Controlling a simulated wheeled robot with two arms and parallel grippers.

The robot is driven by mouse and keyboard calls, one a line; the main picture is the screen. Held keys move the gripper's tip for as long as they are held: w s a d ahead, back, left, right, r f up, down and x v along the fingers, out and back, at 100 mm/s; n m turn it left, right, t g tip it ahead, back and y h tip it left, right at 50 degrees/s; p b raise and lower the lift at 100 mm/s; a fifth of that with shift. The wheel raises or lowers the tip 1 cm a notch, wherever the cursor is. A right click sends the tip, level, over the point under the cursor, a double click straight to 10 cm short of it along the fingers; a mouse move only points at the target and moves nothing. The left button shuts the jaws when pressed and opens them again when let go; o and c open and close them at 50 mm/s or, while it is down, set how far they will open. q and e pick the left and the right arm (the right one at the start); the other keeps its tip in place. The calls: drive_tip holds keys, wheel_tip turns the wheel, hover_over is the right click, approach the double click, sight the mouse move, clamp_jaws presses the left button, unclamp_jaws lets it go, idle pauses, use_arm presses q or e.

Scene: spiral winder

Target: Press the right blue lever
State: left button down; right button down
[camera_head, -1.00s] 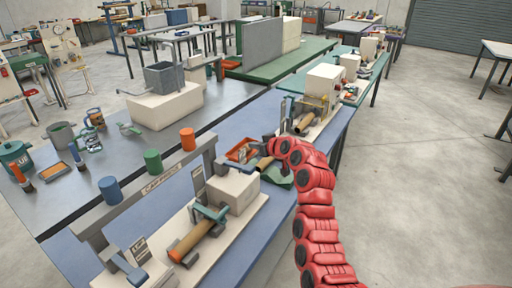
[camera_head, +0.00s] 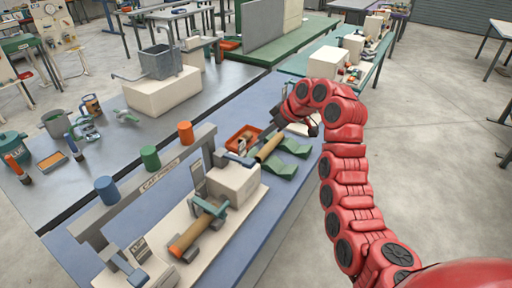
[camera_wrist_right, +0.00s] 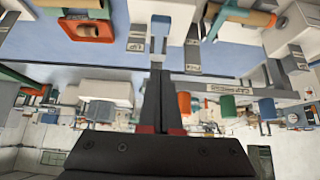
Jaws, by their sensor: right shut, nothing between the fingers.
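The winder has a white base, a grey gantry (camera_head: 165,165) and a brown tube (camera_head: 192,235). Its right blue lever (camera_head: 238,159) is at the gantry's right end, beside the white block. The left blue lever (camera_head: 130,269) is at the lower left. My right gripper (camera_head: 283,115) is dark, small and partly hidden by my red arm, beyond and to the right of the right lever. In the wrist view, the right gripper (camera_wrist_right: 160,72) is shut and empty, pointing toward the gantry's right post, with the gantry appearing upside down. Contact with the lever cannot be told. My left gripper is not in view.
Blue, green and orange cylinders (camera_head: 185,133) stand on the gantry. An orange tray (camera_head: 243,138), a loose brown tube (camera_head: 268,147) and green supports (camera_head: 290,146) lie close to the right lever. A grey bench (camera_head: 130,130) with tools stands at the left.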

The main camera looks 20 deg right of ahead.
drive_tip(key=p, duration=0.4)
hover_over(245, 160)
drive_tip(key=s+d, duration=0.1)
drive_tip(key=s, duration=0.1)
wheel_tip(245, 160, down, 7)
drive_tip(key=shift+d+r, duration=0.1)
drive_tip(key=shift+d, duration=0.05)
wheel_tip(245, 160, down, 3)
drive_tip(key=shift+f+p, duration=0.2)
drive_tip(key=shift+p, duration=0.9)
drive_tip(key=shift+d+f, duration=0.15)
drive_tip(key=shift+f, duration=0.45)
